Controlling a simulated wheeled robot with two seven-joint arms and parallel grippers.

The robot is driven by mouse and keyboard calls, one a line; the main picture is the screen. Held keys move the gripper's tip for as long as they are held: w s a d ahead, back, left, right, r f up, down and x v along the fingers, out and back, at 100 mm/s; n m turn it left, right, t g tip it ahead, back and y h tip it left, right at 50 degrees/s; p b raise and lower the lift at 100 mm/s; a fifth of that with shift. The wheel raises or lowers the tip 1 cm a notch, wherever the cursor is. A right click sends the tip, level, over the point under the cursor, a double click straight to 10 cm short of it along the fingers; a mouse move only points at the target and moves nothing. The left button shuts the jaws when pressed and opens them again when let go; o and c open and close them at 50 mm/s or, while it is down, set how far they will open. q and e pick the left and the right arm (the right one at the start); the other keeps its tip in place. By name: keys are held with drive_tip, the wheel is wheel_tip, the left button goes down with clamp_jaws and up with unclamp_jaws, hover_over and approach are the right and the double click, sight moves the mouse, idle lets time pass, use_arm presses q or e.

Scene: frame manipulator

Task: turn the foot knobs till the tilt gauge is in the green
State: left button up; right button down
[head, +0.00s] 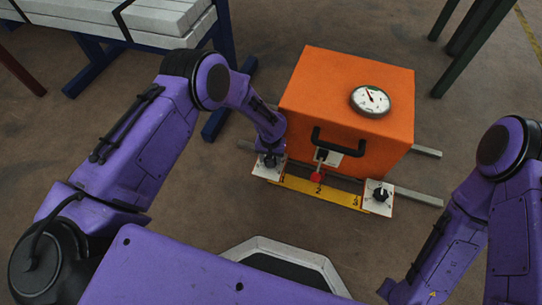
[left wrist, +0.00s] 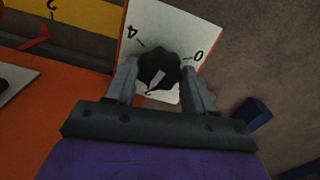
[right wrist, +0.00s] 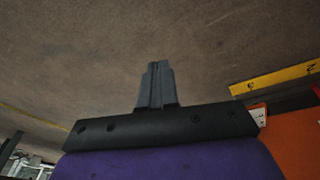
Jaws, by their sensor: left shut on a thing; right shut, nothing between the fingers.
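An orange box (head: 335,95) stands on grey rails on the floor. The round tilt gauge (head: 370,101) is on its top at the right; its needle points up and left, but the colour zone is too small to read. The left foot knob (left wrist: 158,70) is black, on a white plate with marks 0 and 4. My left gripper (left wrist: 160,82) is shut on this knob, a finger on each side. The right foot knob (head: 381,195) stands free on its own white plate (head: 372,208). My right gripper (right wrist: 155,75) is shut and empty, away from the box.
A yellow numbered strip (head: 330,194) runs between the two plates, with a red pointer (head: 316,177) above it. A black handle (head: 338,139) sticks out of the box front. A blue-legged bench (head: 150,20) stands at the upper left.

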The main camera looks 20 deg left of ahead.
use_arm(q)
drive_tip(key=m+p, duration=0.1)
drive_tip(key=m, duration=0.3)
drive_tip(key=shift+m, duration=2.5)
use_arm(e)
drive_tip(key=shift+w+d+r+m+t+h, duration=0.2)
drive_tip(key=shift+w+r+m+t+h, duration=0.2)
drive_tip(key=shift+w+r+m+t, duration=0.45)
drive_tip(key=shift+s+r+g, duration=0.1)
drive_tip(key=shift+g, duration=0.15)
use_arm(q)
drive_tip(key=o, duration=1)
drive_tip(key=shift+o, duration=0.2)
wheel_tip(320, 180, up, 10)
drive_tip(key=p, duration=0.5)
drive_tip(key=shift+r, duration=0.25)
use_arm(e)
drive_tip(key=r, duration=0.4)
drive_tip(key=shift+w+d+r, duration=0.15)
drive_tip(key=shift+w+r, duration=0.1)
drive_tip(key=shift+r, duration=0.05)
